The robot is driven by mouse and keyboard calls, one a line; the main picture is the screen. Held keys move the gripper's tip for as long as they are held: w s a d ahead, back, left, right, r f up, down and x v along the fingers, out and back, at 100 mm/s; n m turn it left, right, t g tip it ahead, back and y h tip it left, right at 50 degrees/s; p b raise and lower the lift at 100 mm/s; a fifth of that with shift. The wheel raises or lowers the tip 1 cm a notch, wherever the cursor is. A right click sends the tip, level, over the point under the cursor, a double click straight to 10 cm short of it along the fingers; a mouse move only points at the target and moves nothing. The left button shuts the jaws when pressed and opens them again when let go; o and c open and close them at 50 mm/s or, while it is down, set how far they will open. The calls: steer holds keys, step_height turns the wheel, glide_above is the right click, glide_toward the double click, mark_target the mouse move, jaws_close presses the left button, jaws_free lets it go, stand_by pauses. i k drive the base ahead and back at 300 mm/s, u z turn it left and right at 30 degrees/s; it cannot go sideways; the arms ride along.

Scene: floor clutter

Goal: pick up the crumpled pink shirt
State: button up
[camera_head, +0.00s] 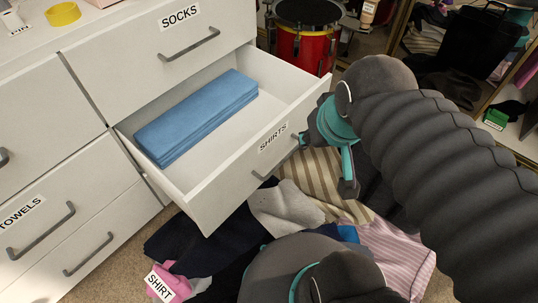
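A crumpled pink cloth (176,268) with a white "SHIRT" label lies on the floor at the bottom left, in front of the dresser. Dark cloth partly covers it. A pink-and-white striped garment (398,251) lies further right, partly hidden by my arm. My gripper (326,163) has teal parts and hangs beside the front of the open "SHIRTS" drawer (236,178), close to the right end of its handle (275,163).
Folded blue cloth (196,117) lies in the drawer. The white dresser (75,130) fills the left. Other clothes, including a grey one (286,207) and a striped brown one (318,176), cover the floor. A red drum (303,48) stands behind. Bare carpet shows at bottom left.

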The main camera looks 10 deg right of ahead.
mark_target(163, 284)
steer(key=z, duration=0.95)
steer(key=k, duration=1.5)
steer(key=u, duration=1.65)
